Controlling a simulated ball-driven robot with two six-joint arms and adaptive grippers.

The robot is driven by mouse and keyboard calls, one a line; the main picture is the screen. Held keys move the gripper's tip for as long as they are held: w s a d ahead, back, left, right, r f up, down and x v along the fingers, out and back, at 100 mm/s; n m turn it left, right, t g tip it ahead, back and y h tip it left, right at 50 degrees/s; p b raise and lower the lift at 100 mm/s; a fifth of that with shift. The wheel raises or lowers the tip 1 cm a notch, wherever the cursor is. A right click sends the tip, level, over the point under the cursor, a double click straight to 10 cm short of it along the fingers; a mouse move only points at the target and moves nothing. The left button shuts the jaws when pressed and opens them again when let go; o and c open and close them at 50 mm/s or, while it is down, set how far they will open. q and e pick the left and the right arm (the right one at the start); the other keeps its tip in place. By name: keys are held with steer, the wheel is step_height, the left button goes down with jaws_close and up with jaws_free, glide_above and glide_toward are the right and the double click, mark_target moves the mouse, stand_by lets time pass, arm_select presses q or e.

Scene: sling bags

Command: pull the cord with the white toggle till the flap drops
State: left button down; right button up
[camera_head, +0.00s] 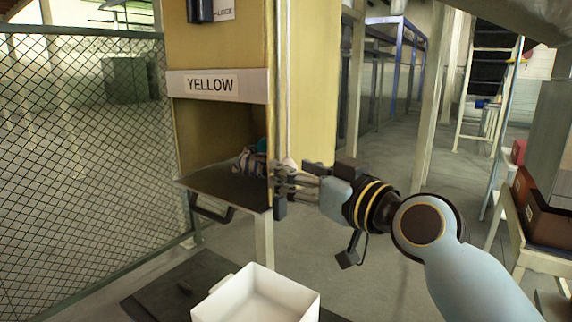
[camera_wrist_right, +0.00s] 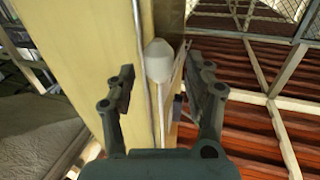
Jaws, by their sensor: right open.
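The white toggle (camera_wrist_right: 158,60) hangs on a pale cord between the open fingers of my right gripper (camera_wrist_right: 160,88) in the right wrist view. Neither finger visibly touches it. In the head view the cord (camera_head: 283,80) runs down the right front edge of a yellow cabinet, and the toggle (camera_head: 289,163) shows just above my right gripper (camera_head: 283,183). A dark panel (camera_head: 225,192) with a black handle juts out below the cabinet's opening; I cannot tell whether it is the flap. A striped bundle (camera_head: 247,163) lies inside. My left gripper is not in view.
The yellow cabinet (camera_head: 310,90) bears a "YELLOW" label (camera_head: 211,85). A white open box (camera_head: 255,301) stands below the opening on a dark mat (camera_head: 150,303). A wire fence (camera_head: 80,150) is at left. A bench with brown boxes (camera_head: 548,220) stands at right.

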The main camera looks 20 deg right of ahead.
steer(key=shift+x, duration=1.4)
jaws_close()
